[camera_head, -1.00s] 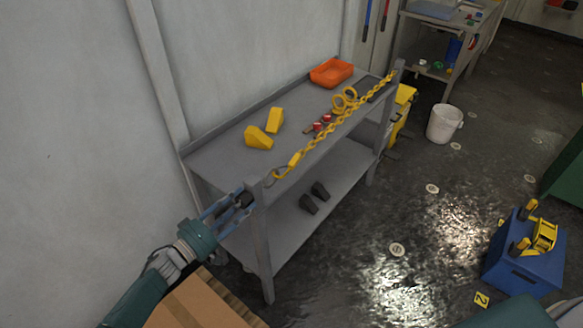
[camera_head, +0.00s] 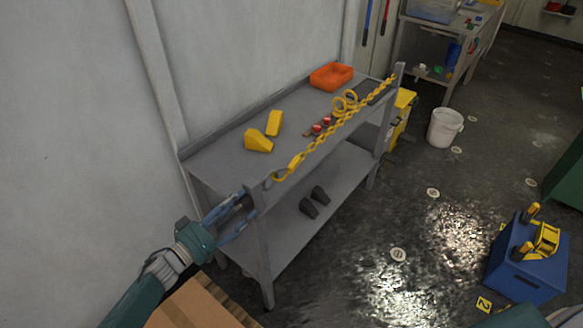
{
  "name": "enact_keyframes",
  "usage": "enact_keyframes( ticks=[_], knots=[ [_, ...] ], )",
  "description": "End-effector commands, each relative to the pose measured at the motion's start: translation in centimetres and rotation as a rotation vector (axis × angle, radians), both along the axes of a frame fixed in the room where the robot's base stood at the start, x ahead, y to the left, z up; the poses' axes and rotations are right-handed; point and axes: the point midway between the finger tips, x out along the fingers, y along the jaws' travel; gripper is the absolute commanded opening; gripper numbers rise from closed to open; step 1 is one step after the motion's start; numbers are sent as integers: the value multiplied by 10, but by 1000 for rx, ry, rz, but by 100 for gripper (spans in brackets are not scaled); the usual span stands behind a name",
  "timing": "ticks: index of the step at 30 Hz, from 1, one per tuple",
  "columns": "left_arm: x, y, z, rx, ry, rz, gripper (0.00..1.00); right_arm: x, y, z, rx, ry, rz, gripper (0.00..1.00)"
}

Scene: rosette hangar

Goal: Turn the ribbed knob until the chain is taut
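The yellow chain (camera_head: 340,122) runs along the front of the grey shelf cart, from its near post to its far post. It looks nearly straight, with a slight sag. The ribbed knob (camera_head: 248,203) appears as a small dark shape at the near post, mostly hidden by the fingers; its ribs are too small to make out. My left gripper (camera_head: 248,205) reaches the near post from the left. Its two blue fingers are spread apart, one on each side of the knob, with no clear contact. My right gripper is out of view.
The cart's top shelf (camera_head: 215,160) holds yellow wedges (camera_head: 258,141), an orange tray (camera_head: 331,76) and yellow rings. Black blocks (camera_head: 315,201) lie below. A cardboard box (camera_head: 190,305) stands under my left arm. A blue box (camera_head: 525,270) and white bucket (camera_head: 444,126) stand right on the floor.

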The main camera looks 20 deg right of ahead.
Motion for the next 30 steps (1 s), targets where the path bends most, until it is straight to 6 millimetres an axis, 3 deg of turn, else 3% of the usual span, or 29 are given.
enact_keyframes(
  ticks=[8,30],
  knots=[
    [-1,2,0,0,2,0,52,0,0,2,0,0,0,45],
    [-38,57,0,-1,3,0,52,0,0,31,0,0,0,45]
  ],
)
